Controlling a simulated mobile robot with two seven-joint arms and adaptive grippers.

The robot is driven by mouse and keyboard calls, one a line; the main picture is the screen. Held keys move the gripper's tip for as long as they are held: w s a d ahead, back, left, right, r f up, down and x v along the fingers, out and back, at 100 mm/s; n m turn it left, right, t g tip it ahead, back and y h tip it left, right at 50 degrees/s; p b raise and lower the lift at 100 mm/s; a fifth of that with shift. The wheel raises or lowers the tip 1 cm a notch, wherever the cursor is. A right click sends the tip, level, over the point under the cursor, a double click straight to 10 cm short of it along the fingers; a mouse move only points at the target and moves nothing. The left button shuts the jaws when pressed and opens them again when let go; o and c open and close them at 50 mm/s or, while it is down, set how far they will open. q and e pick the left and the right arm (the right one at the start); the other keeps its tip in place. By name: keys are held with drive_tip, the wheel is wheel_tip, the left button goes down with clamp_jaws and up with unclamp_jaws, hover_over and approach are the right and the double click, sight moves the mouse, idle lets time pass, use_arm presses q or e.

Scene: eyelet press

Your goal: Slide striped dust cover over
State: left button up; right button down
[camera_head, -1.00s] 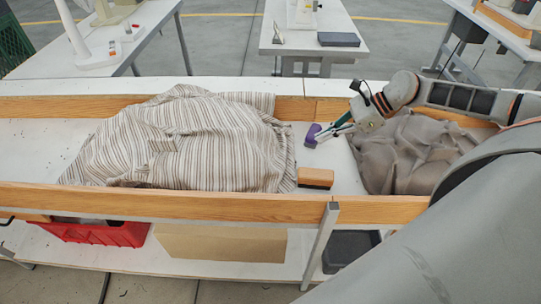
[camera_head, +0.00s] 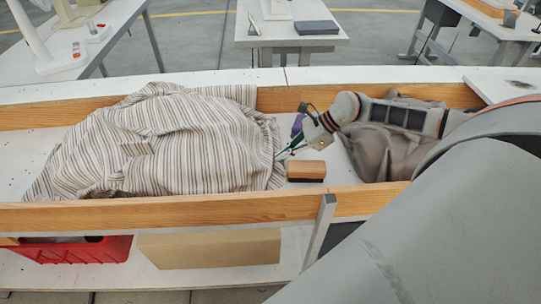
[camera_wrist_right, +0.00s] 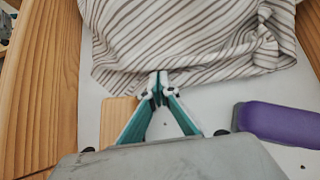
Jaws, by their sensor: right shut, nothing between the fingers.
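The striped dust cover (camera_head: 165,145), cream with brown stripes, lies draped in folds over a bulky shape on the left of the white tabletop. What is under it is hidden. My right gripper (camera_head: 279,157) is at the cover's right edge, shut, with nothing seen between its fingers. In the right wrist view the striped cover (camera_wrist_right: 190,35) fills the top, and the closed fingertips (camera_wrist_right: 158,82) reach its hem. I cannot tell whether they touch it. My left gripper does not show.
A wood-topped brush or block (camera_head: 306,169) sits beside the gripper, and a purple object (camera_wrist_right: 280,124) lies on its other side. A grey-brown cloth heap (camera_head: 385,150) lies right. Wooden rails (camera_head: 150,214) edge the table. A red crate (camera_head: 75,249) and cardboard box (camera_head: 210,249) are below.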

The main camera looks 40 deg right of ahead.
sight(262, 162)
drive_tip(key=w+a, duration=0.1)
drive_tip(key=a, duration=0.2)
drive_tip(key=shift+w+r, duration=0.15)
drive_tip(key=shift+w, duration=0.25)
drive_tip(key=shift+w+a+p, duration=0.15)
drive_tip(key=shift+p, duration=0.15)
